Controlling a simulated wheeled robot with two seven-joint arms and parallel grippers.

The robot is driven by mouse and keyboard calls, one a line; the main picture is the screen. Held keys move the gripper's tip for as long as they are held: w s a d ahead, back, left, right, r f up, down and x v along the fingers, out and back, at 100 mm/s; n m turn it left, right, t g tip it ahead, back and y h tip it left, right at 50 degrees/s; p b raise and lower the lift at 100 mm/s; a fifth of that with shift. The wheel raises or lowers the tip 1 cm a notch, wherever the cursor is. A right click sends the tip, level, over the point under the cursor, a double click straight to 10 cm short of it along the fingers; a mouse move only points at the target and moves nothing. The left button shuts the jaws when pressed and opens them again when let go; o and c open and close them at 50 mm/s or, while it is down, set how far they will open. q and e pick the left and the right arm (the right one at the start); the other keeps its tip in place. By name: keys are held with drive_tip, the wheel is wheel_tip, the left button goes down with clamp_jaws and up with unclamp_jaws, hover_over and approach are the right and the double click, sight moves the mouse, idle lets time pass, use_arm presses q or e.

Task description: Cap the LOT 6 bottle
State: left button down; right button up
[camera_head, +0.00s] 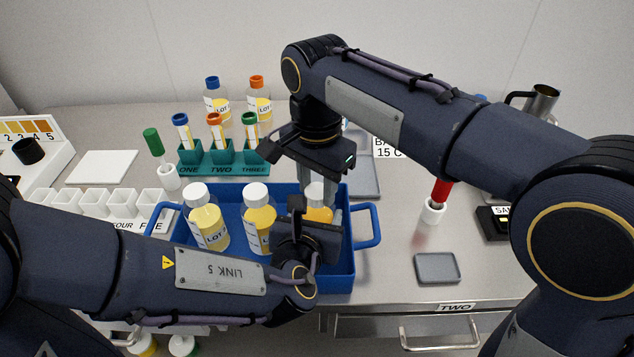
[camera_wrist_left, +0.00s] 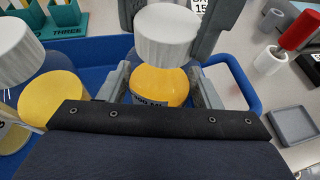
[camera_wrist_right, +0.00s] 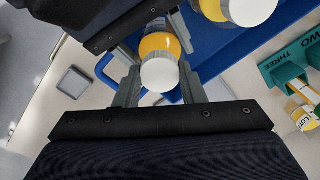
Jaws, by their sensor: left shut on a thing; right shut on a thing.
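A clear bottle (camera_head: 318,214) of yellow-orange contents stands upright at the right end of the blue tray (camera_head: 345,270). Its label is mostly hidden, so I cannot read its lot. My left gripper (camera_wrist_left: 160,92) is shut on the bottle's body from both sides. A white cap (camera_wrist_left: 167,36) sits at the bottle's mouth, in line with it. I cannot tell whether it is seated. My right gripper (camera_wrist_right: 160,88) comes from above and is shut on the cap (camera_wrist_right: 160,75).
Two white-capped bottles, a left one (camera_head: 207,226) and a middle one (camera_head: 258,222), stand in the tray. A teal tube rack (camera_head: 222,158) is behind.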

drive_tip(key=m, duration=0.5)
drive_tip(key=shift+m, duration=0.3)
drive_tip(key=m, duration=0.2)
drive_tip(key=shift+m, duration=0.4)
drive_tip(key=m, duration=0.6)
drive_tip(key=o, duration=1)
drive_tip(key=shift+o, duration=0.2)
wheel_tip(320, 180, up, 12)
use_arm(q)
drive_tip(key=shift+c, duration=1.9)
unclamp_jaws()
